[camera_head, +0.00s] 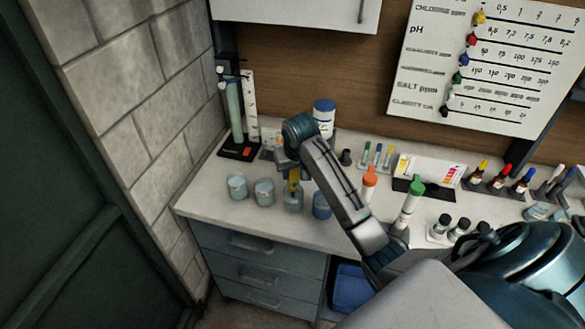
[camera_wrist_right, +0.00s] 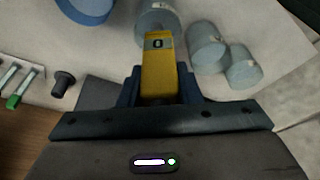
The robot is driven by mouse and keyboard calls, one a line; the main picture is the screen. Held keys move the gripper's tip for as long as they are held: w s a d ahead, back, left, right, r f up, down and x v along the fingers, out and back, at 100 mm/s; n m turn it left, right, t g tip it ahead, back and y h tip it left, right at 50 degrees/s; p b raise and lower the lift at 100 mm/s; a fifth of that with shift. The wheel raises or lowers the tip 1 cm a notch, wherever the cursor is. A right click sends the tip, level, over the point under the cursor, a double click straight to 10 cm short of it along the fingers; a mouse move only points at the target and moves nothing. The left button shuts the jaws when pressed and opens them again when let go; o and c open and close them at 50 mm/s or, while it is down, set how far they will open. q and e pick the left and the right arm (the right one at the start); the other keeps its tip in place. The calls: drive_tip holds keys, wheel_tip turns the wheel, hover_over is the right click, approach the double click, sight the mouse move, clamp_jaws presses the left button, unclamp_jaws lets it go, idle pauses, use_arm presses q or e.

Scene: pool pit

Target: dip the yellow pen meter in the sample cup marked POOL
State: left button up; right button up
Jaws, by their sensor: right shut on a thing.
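The yellow pen meter (camera_head: 294,180) is held upright by my right gripper (camera_head: 293,168), which is shut on it; the meter's yellow body and small display (camera_wrist_right: 160,68) show in the right wrist view. Its lower end is at the mouth of a grey-blue cup (camera_head: 293,202), also seen behind the meter in the wrist view (camera_wrist_right: 153,20). I cannot tell how far the tip reaches inside. Two similar cups, the middle one (camera_head: 264,192) and the left one (camera_head: 237,187), stand to its left. No POOL marking is readable on any cup. My left gripper is not in view.
A blue cup (camera_head: 321,206) stands close right of the meter's cup. Behind are a tall tube stand (camera_head: 235,115) and a blue-white tub (camera_head: 324,115). Green-capped (camera_head: 411,202) and orange-capped (camera_head: 369,184) bottles stand near my right arm. The counter's left front is clear.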

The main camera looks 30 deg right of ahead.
drive_tip(key=shift+w+d+f, duration=0.1)
drive_tip(key=shift+f, duration=0.35)
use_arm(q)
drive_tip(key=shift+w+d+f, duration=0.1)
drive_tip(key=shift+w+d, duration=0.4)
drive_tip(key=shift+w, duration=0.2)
use_arm(e)
drive_tip(key=shift+f, duration=0.1)
drive_tip(key=shift+f, duration=0.9)
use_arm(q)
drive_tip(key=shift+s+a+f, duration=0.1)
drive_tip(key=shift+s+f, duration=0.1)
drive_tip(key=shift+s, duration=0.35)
use_arm(e)
drive_tip(key=shift+f, duration=0.15)
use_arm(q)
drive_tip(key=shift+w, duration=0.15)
